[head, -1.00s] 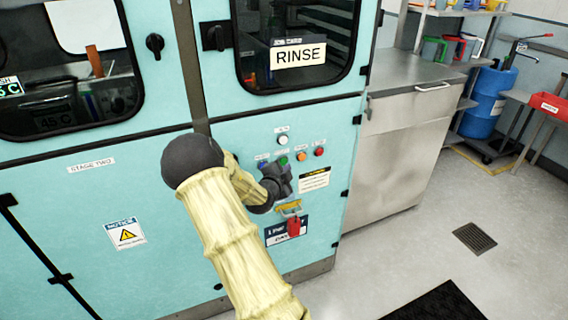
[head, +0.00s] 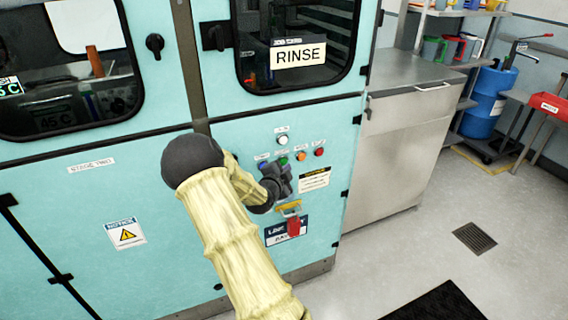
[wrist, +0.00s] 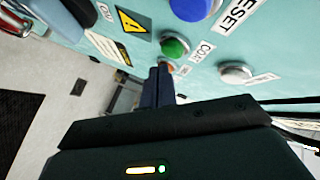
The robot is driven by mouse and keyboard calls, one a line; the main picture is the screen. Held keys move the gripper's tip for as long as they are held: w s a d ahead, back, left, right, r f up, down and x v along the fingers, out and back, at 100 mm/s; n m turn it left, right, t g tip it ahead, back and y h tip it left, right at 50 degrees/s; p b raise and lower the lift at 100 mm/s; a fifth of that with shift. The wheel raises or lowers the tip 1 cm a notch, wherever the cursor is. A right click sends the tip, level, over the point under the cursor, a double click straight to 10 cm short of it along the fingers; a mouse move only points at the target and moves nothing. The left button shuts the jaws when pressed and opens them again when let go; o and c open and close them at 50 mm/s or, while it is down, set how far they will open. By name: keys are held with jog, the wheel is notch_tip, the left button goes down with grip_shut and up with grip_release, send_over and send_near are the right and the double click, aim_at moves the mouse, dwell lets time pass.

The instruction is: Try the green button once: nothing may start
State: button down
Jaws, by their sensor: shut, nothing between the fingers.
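The green button (head: 283,160) is on the teal cabinet's control panel, between a blue button (head: 263,165) and an orange button (head: 301,156). My gripper (head: 284,178) is just below the green button, its fingers shut and empty. In the wrist view the green button (wrist: 175,46) shows beyond the shut fingertips (wrist: 162,72), with the blue button (wrist: 193,8) past it. A sliver of orange (wrist: 166,66) shows by the fingertips. I cannot tell whether the fingertips touch the panel.
A white button (head: 282,140) and a red button (head: 319,152) are also on the panel. A red padlock (head: 294,227) hangs below on a yellow hasp (head: 289,206), over a sign. A steel counter (head: 395,150) stands right of the cabinet. The floor there is mostly clear.

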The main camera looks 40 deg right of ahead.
jog(key=shift+w, duration=0.1)
jog(key=shift+w+d, duration=0.1)
jog(key=shift+w, duration=0.2)
jog(key=shift+w+d+b, duration=0.1)
jog(key=shift+w+b, duration=0.25)
jog(key=shift+w, duration=0.05)
dwell(1.2)
jog(key=shift+s+a+b, duration=0.2)
jog(key=shift+s+b, duration=0.25)
jog(key=shift+s, duration=0.35)
jog(key=s+b, duration=0.1)
jog(key=s, duration=0.1)
jog(key=s+a+b, duration=0.1)
jog(key=s, duration=0.2)
jog(key=shift+a, duration=0.1)
